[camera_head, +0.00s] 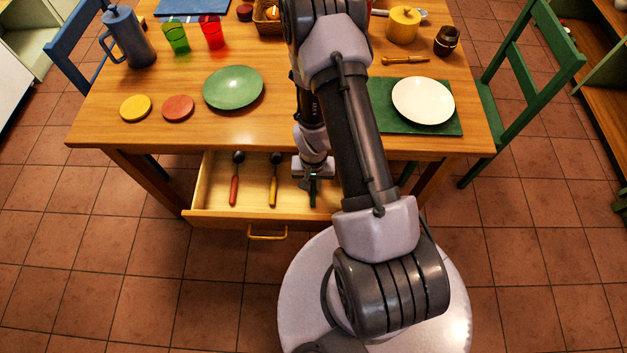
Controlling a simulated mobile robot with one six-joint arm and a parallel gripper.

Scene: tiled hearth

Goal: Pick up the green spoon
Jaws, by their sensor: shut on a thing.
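The green spoon (312,198) is in the open drawer (255,214), at the right of two other spoons. Only part of its dark green handle shows; my gripper and arm hide the rest. My gripper (312,184) points down into the drawer and is shut on the green spoon. I cannot tell whether the spoon still touches the drawer floor.
A red-handled spoon (234,184) and a yellow-handled spoon (273,184) lie left of my gripper. The table edge (230,145) overhangs the drawer's back. On the table are a green plate (233,88) and a white plate (423,101). A green chair (527,85) stands right.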

